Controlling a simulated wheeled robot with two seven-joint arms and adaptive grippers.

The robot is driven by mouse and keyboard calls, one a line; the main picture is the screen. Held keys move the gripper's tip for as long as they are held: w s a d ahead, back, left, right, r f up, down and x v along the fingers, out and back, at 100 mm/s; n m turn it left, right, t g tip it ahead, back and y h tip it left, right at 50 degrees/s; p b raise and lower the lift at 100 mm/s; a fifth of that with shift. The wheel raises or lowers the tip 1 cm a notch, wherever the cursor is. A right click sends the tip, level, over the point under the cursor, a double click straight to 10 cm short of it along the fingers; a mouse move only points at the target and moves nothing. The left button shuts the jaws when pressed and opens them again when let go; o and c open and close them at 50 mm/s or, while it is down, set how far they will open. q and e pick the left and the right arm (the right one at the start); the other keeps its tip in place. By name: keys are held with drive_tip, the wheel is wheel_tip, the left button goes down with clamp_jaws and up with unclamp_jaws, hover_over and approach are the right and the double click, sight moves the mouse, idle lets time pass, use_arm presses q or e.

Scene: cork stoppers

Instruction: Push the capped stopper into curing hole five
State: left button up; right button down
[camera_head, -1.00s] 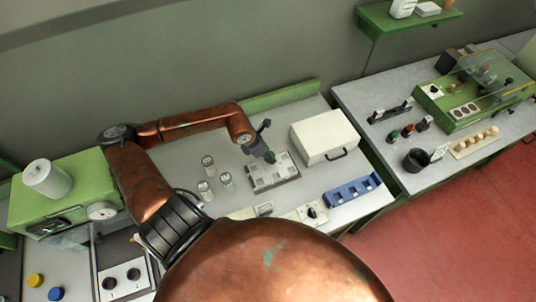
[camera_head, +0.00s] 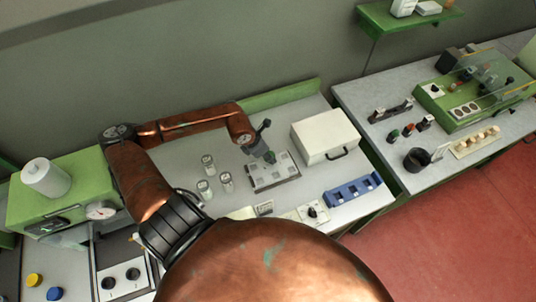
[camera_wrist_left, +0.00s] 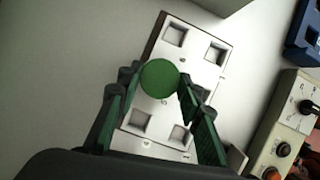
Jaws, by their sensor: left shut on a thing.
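The capped stopper shows in the left wrist view as a round green cap (camera_wrist_left: 160,78). My left gripper (camera_wrist_left: 152,90) is shut on it, one finger on each side. In the head view the left gripper (camera_head: 268,156) points down over the grey curing block (camera_head: 262,183). The block also shows in the left wrist view (camera_wrist_left: 193,47), with square holes in it. The cap covers the middle of the block, and a small mark that looks like a 5 is printed just below it. The stopper's body is hidden under the cap, so I cannot tell how deep it sits. My right gripper is not in view.
A white case (camera_head: 325,136) stands right of the block. A blue rack (camera_head: 353,190) lies front right, near a control box with a knob (camera_head: 312,212). Several small jars (camera_head: 226,180) stand left of the block. Bare bench lies between the jars and block.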

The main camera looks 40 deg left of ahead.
use_arm(q)
drive_tip(key=shift+d+f+b, duration=0.1)
drive_tip(key=shift+f+b, duration=0.3)
drive_tip(key=shift+f, duration=0.05)
drive_tip(key=o, duration=0.9)
